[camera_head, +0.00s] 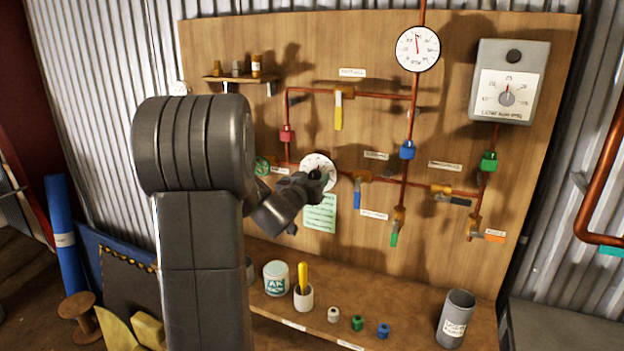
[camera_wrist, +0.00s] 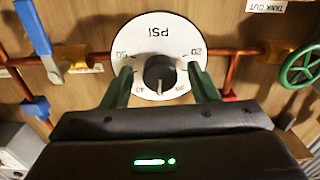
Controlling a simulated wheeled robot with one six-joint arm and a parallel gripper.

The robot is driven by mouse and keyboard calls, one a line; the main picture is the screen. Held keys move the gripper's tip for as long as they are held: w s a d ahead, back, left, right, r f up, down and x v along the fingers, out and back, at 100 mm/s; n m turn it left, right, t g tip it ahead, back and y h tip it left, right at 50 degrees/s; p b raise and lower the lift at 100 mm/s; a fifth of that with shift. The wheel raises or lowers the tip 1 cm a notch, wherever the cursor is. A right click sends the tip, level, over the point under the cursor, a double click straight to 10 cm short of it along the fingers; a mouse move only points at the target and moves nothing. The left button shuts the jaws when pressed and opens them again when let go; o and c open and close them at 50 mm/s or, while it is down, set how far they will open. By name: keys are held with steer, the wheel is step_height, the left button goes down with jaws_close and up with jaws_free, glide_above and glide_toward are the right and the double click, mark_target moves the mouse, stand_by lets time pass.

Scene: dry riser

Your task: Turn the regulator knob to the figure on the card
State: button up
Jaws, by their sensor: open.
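The regulator's round white dial (camera_head: 319,163) sits on the pipe in the middle of the wooden panel. In the wrist view the dial (camera_wrist: 153,35) appears upside down, marked PSI, with figures including 50, 40 and 20. Its dark knob (camera_wrist: 160,70) has a pale mark pointing down in that view, between two lower figures. My gripper (camera_wrist: 162,84) is open, its green fingers on either side of the knob with gaps showing; depth contact cannot be told. In the head view my gripper (camera_head: 315,184) partly covers the dial. A pale green card (camera_head: 320,214) hangs just below; its writing is too small to read.
Copper pipes with a blue-handled valve (camera_head: 361,190) and a green handwheel (camera_head: 262,166) flank the dial. A pressure gauge (camera_head: 418,49) and a grey dial box (camera_head: 510,80) are higher right. The shelf below holds a cup (camera_head: 303,298), a tin (camera_head: 276,279) and small caps.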

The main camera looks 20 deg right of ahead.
steer(key=c, duration=1)
steer(key=shift+f+m+b, duration=0.1)
steer(key=shift+m+b, duration=4.1)
steer(key=shift+m, duration=2.4)
steer(key=o, duration=1)
